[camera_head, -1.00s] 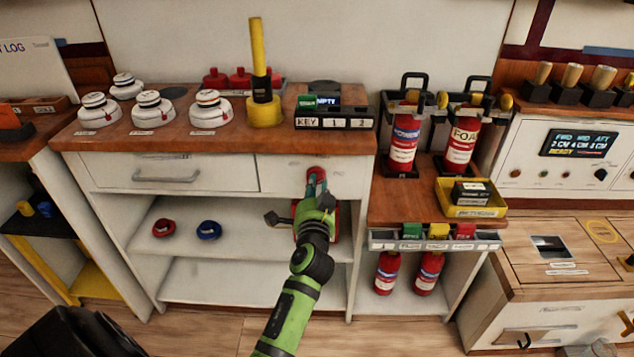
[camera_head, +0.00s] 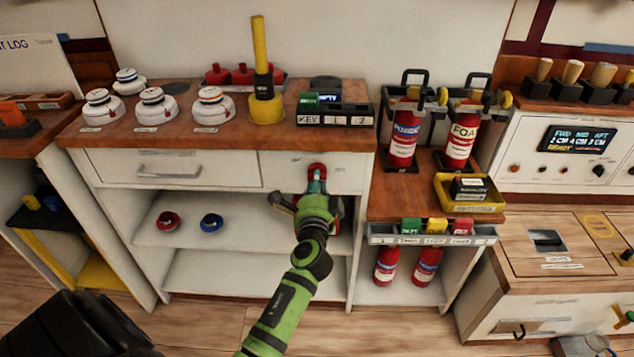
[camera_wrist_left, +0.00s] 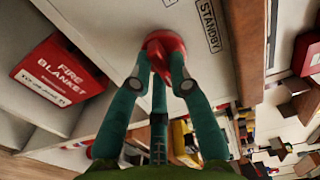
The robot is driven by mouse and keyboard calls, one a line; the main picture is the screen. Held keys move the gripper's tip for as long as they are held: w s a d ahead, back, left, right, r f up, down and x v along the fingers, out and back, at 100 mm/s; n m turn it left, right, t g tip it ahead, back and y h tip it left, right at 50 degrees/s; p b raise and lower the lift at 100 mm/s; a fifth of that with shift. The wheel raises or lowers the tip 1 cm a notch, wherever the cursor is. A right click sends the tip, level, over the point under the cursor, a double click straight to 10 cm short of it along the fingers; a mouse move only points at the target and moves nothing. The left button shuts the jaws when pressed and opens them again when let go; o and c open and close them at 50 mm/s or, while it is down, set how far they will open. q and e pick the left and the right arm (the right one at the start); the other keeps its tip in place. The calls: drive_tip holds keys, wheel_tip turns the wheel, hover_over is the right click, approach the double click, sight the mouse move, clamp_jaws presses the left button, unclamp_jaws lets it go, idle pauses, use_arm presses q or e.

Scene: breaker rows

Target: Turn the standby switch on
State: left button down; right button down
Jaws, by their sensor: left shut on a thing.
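The standby switch is a red rotary knob (camera_head: 316,169) on the white front panel below the wooden counter. In the left wrist view the red knob (camera_wrist_left: 166,42) is near the top centre, beside a STANDBY label (camera_wrist_left: 208,24). My left gripper (camera_head: 316,186) reaches up to the panel from below. In the left wrist view its green fingers (camera_wrist_left: 163,70) are closed on the knob, hiding part of it. I cannot read the knob's setting. My right gripper is not in view.
A red fire blanket box (camera_wrist_left: 60,73) is on the shelf beside the gripper. A drawer handle (camera_head: 169,171) is left of the knob. Red and blue rings (camera_head: 211,223) lie on the shelf below. Fire extinguishers (camera_head: 403,140) stand to the right.

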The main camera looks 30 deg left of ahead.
use_arm(q)
drive_tip(key=shift+a+r, duration=0.15)
drive_tip(key=shift+r, duration=0.05)
drive_tip(key=c, duration=1.1)
unclamp_jaws()
drive_tip(key=shift+c, duration=0.2)
drive_tip(key=shift+f, duration=0.1)
drive_tip(key=v, duration=1.2)
